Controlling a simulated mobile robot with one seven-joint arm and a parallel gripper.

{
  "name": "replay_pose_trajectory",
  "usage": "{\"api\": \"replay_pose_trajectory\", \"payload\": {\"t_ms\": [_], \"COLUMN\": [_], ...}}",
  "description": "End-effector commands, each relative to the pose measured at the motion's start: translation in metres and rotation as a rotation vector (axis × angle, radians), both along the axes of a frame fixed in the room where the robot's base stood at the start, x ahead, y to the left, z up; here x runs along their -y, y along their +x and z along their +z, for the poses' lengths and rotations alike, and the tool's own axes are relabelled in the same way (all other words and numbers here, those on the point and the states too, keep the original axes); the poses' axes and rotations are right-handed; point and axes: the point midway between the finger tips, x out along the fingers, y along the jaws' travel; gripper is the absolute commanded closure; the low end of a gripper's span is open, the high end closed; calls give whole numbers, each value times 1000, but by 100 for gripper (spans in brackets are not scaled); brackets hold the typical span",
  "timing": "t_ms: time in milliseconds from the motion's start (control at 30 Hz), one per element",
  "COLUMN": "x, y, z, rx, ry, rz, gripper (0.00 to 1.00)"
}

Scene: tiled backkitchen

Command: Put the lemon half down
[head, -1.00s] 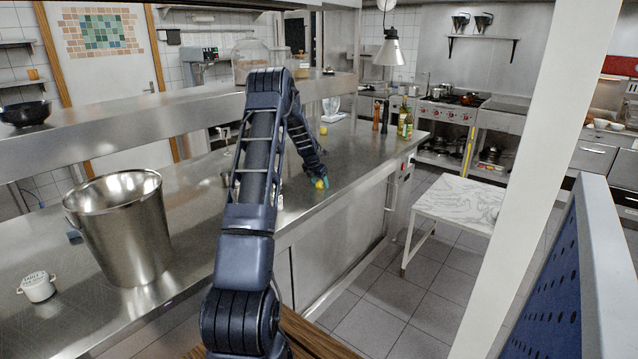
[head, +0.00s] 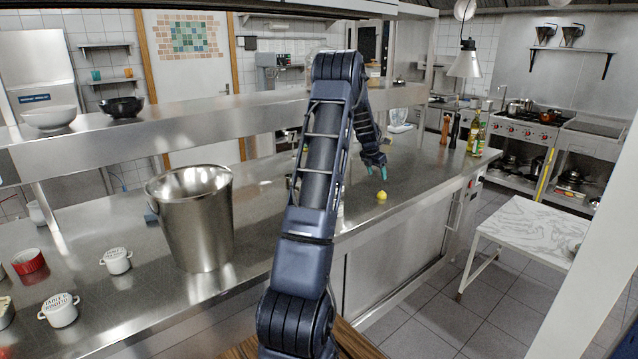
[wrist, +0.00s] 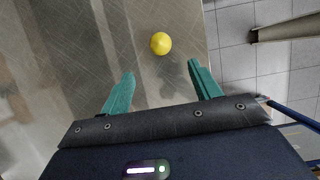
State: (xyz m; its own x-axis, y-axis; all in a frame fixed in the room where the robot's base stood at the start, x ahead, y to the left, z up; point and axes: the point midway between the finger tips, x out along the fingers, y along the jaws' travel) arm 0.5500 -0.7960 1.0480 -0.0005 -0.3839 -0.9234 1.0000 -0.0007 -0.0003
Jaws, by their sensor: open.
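The lemon half (head: 381,195) is a small yellow piece resting on the steel counter (head: 270,230), close to its front edge. My gripper (head: 377,172) is just above and slightly behind it in the head view, open and empty. In the wrist view the lemon half (wrist: 161,43) lies beyond the tips of my two green fingers (wrist: 161,75), apart from both. Its underside is hidden.
A steel bucket (head: 195,225) and white lidded pots (head: 117,261) stand on the counter at left. Bottles (head: 474,135) and a pepper mill (head: 445,129) stand at its far end. A shelf (head: 230,110) runs above the counter. A marble-topped table (head: 530,228) stands at right.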

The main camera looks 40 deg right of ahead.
Motion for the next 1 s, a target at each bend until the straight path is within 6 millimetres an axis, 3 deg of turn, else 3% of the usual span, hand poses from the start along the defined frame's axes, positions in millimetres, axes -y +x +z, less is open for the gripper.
{"api": "replay_pose_trajectory", "payload": {"t_ms": [167, 267, 400, 600, 800, 1000], "x": [-16, -47, -110, -206, -301, -393], "y": [10, 26, 51, 71, 75, 62], "z": [13, 34, 72, 120, 158, 187], "rx": [24, 66, 150, 269, 375, 469], "ry": [0, 3, 17, 55, 110, 178], "rz": [-23, -69, -170, -321, -472, -625], "gripper": [37, 37, 37, 37, 37, 37]}}
